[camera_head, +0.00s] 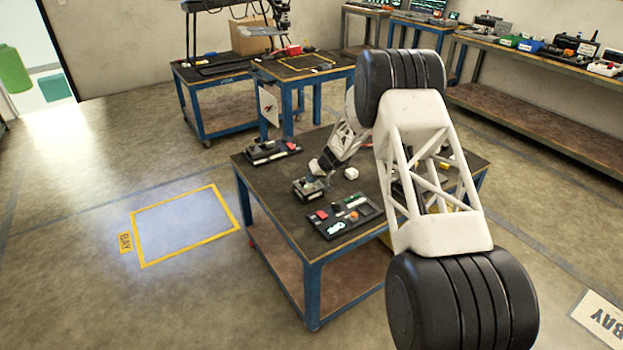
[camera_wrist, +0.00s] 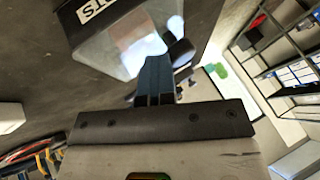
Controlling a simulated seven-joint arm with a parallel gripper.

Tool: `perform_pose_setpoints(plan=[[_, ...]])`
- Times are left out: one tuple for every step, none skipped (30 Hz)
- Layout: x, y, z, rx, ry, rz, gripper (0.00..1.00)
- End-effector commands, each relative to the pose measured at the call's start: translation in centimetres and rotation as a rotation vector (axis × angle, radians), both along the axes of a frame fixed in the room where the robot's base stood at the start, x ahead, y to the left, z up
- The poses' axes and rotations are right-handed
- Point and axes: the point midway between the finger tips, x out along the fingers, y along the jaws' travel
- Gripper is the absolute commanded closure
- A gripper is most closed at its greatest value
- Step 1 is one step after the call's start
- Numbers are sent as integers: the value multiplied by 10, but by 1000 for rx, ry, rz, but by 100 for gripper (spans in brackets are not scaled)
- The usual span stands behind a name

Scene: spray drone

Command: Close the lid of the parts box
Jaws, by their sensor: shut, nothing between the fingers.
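The parts box (camera_head: 308,189) is a small dark box near the left edge of the blue-legged table. In the wrist view it shows at the top, with a white label (camera_wrist: 96,9) ending in "TS" and a see-through panel (camera_wrist: 125,40). I cannot tell exactly how far the lid is open. My gripper (camera_head: 318,170) is at the box's top, reaching in from the right. In the wrist view my gripper (camera_wrist: 157,62) has its dark fingers together, empty, with their tips close to the clear panel. Whether they touch it is unclear.
A black tray with small parts (camera_head: 345,219) lies in front of the box, and another tray (camera_head: 272,151) lies behind it. A second table (camera_head: 300,66) stands behind. The floor at left is clear around a yellow-outlined bay (camera_head: 186,224).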

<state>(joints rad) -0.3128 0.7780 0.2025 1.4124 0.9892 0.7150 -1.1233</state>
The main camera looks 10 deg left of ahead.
Motion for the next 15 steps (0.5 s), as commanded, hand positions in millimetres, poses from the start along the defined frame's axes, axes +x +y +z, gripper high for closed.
perform_pose_setpoints(plan=[[-1,-1,-3,-1,3,1,100],[0,-2,-3,-1,3,1,100],[1,-4,-3,-1,3,1,100],[2,-6,-3,-1,4,0,100],[3,-8,-3,-1,4,0,100],[5,-11,-2,-1,3,1,100],[7,-13,-2,-1,3,1,100],[9,-16,-2,0,2,0,100],[12,-20,-1,0,2,0,100],[14,-23,-1,-1,1,0,100],[17,-27,0,0,1,-1,100],[20,-33,0,0,0,-2,100],[23,-37,0,0,0,-2,100],[21,-37,6,1,-2,-1,100],[20,-40,11,1,-2,-1,100]])
